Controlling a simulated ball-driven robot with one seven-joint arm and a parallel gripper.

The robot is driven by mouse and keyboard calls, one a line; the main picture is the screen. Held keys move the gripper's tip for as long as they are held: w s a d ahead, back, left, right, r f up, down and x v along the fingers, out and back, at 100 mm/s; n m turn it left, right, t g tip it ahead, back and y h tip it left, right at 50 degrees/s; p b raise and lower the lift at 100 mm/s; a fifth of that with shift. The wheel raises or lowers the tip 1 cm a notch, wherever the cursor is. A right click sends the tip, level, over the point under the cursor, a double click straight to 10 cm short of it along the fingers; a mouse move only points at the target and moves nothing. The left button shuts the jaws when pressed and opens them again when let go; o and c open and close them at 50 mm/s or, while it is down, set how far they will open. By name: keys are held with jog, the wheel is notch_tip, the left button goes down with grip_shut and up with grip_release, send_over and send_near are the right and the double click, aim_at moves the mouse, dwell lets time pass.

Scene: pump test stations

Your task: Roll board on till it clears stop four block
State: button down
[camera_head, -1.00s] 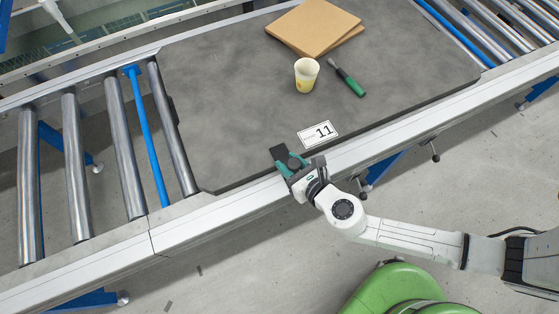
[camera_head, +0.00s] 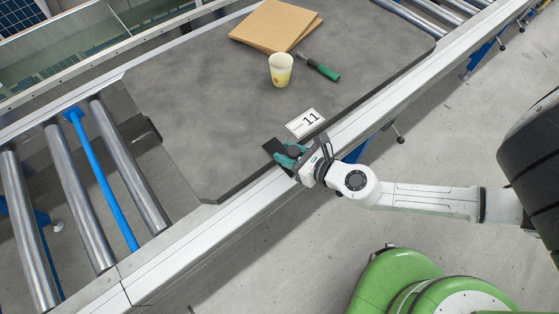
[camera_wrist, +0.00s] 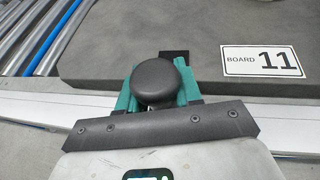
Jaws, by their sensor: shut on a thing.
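The board (camera_head: 225,115) is a dark grey slab lying flat on the roller conveyor, with a white "11" label (camera_head: 306,123) near its front edge. The label reads "BOARD 11" in the wrist view (camera_wrist: 262,61). My gripper (camera_head: 287,158) is at the board's front edge, near its left corner. In the wrist view, its green jaws (camera_wrist: 157,92) are shut around a round black knob (camera_wrist: 157,80). A flat black piece (camera_wrist: 175,57) beyond the knob reaches over the board edge. I cannot make out a block marked stop four.
A yellow-white cup (camera_head: 280,70), a green-handled tool (camera_head: 320,68) and brown sheets (camera_head: 272,26) lie on the board. Bare rollers (camera_head: 130,165) and a blue bar (camera_head: 103,180) are to the left. The pale front rail (camera_head: 225,232) runs beneath my gripper.

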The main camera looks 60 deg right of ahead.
jog(key=d+b, duration=0.1)
jog(key=d, duration=0.1)
jog(key=s+d+b, duration=0.1)
jog(key=d, duration=0.1)
jog(key=s+d+b, duration=0.1)
jog(key=d+b, duration=0.1)
jog(key=shift+s+d+r+b, duration=0.15)
jog(key=shift+d+r+b, duration=0.15)
jog(key=shift+d, duration=0.2)
